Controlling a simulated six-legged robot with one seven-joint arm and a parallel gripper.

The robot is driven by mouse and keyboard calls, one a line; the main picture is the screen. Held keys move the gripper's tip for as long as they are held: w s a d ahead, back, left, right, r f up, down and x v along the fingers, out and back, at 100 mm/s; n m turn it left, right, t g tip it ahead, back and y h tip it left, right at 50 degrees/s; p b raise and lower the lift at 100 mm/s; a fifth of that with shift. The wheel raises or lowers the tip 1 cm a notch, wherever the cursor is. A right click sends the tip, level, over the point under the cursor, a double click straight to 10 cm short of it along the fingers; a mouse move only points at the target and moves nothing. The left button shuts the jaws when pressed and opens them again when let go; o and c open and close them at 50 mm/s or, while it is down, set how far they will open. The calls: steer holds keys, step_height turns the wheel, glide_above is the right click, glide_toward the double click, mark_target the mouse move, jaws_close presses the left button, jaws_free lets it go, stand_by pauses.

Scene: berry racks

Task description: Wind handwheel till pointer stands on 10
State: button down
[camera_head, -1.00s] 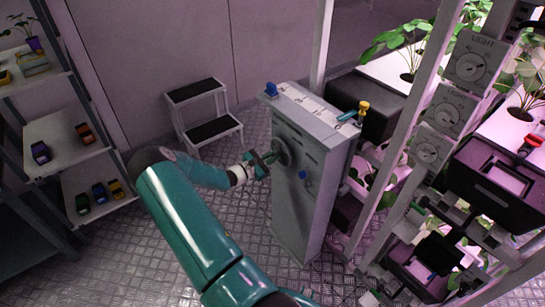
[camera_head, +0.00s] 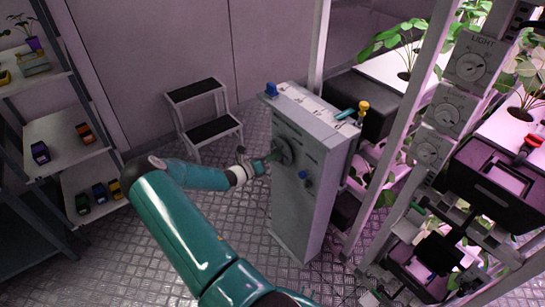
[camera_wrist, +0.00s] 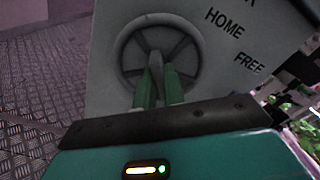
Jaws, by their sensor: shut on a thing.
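The handwheel (camera_head: 285,151) is a grey spoked wheel on the front of a tall grey cabinet (camera_head: 298,205). In the wrist view the handwheel (camera_wrist: 177,46) shows nearly face-on. My gripper (camera_head: 271,156) reaches it from the left. In the wrist view both green fingers of my gripper (camera_wrist: 156,62) come together at the wheel's middle and lower part, shut on it. I cannot make out the pointer or the number 10. The words HOME and FREE are printed beside the wheel.
A two-step stool (camera_head: 205,110) stands behind left. Shelves with toy cars (camera_head: 65,140) stand at the left. Plant racks with dials (camera_head: 450,110) crowd the right. The metal floor between is clear.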

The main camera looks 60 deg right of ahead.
steer(key=shift+w+n, duration=0.1)
steer(key=shift+n, duration=3.9)
steer(key=c, duration=1.5)
jaws_free()
steer(key=v, duration=1.3)
steer(key=shift+w+a, duration=0.1)
steer(key=shift+a, duration=0.3)
